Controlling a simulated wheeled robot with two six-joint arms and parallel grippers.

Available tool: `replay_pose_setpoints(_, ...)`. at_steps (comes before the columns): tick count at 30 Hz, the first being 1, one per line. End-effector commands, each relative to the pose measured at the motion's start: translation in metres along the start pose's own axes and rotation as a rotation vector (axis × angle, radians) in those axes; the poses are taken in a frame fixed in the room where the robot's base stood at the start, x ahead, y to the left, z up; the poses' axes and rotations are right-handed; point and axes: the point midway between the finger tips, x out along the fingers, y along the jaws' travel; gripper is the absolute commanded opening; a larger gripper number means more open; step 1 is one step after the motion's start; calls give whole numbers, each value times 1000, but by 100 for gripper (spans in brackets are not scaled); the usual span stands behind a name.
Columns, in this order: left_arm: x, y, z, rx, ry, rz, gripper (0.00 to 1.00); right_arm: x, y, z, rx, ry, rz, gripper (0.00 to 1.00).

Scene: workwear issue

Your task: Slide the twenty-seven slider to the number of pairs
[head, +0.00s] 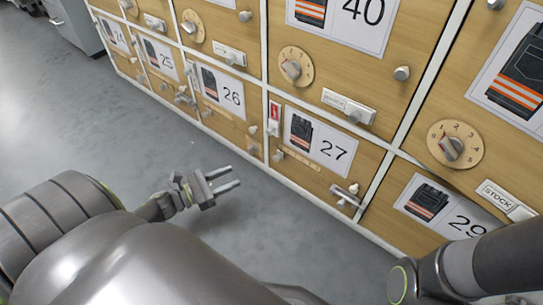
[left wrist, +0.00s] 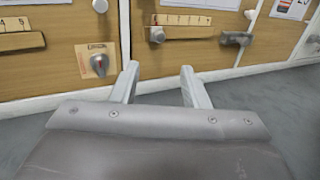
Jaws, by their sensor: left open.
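Door twenty-seven (head: 338,178) is a wooden front with a white card reading 27 and a dark garment with orange stripes. Below the card is its slider scale (head: 301,159), a pale numbered strip. The slider knob (head: 279,154) is grey and sits by the strip's left end. In the left wrist view, a scale (left wrist: 183,19) and grey knob (left wrist: 157,36) appear ahead, the knob below the strip's left end. My left gripper (head: 233,177) is open and empty, low in front of the doors, left of door twenty-seven and apart from the knob. My right gripper is out of view.
A bar latch (head: 346,196) sticks out at door twenty-seven's right, and a red-marked switch (head: 274,118) at its upper left. A dial (left wrist: 98,62) is on the door to the left. Doors 26 and 29 adjoin. The grey floor (head: 110,140) before the doors is clear.

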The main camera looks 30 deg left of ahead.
Motion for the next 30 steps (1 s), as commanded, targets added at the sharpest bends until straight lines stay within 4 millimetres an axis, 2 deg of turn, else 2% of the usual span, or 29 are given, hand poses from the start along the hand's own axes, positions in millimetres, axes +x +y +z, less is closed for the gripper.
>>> replay_pose_setpoints(3, 28, 0, -3, 2, -7, -1, 41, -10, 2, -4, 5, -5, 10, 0)
replay_pose_setpoints(15, 111, 0, -2, 1, -5, 1, 41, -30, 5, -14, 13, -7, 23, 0)
replay_pose_setpoints(22, 135, 0, -1, 0, -2, 1, 41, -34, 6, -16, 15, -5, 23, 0)
replay_pose_setpoints(30, 139, 0, 0, -2, 0, 1, 41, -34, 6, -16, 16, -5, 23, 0)
